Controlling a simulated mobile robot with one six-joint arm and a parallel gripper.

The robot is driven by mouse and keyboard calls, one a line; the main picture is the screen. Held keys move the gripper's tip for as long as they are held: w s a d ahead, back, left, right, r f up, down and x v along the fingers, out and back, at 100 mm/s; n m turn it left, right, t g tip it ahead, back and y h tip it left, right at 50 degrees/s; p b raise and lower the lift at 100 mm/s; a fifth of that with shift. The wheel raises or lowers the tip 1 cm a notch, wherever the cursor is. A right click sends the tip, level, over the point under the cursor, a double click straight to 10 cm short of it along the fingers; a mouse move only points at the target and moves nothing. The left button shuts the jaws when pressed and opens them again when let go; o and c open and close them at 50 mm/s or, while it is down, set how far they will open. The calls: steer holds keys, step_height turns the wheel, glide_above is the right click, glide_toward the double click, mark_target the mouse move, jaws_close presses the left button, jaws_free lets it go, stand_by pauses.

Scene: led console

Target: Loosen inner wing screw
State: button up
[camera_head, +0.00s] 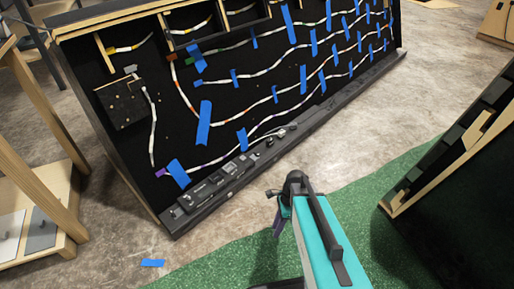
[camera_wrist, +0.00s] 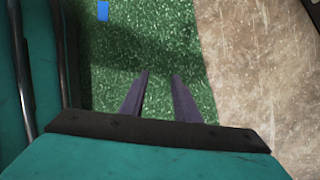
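The led console (camera_head: 240,75) is a large tilted black board in a wooden frame, with light strips held by blue tape across it. A ledge (camera_head: 225,180) along its lower edge carries several small dark fittings (camera_head: 268,142). I cannot make out a wing screw among them. My gripper (camera_wrist: 161,75) is open and empty in the wrist view, its two dark purple fingers apart and pointing over green carpet. In the head view my gripper (camera_head: 276,228) is in front of the console, apart from it, partly hidden by my teal arm.
A wooden stand (camera_head: 45,170) is at the left. Another wood-edged black panel (camera_head: 450,160) stands at the right. Green carpet (camera_head: 220,265) and bare concrete (camera_head: 345,125) lie between. A piece of blue tape (camera_head: 153,263) lies on the floor, lower left.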

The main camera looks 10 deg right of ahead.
steer(key=w+d+r+m+t+h+p, duration=0.2)
steer(key=w+d+r+m+p, duration=0.3)
steer(key=w+d+r+m, duration=0.5)
steer(key=shift+w+d+r+t+h+p, duration=0.4)
steer(key=shift+d+h, duration=0.3)
steer(key=shift+d, duration=0.4)
steer(key=shift+w+a, duration=0.1)
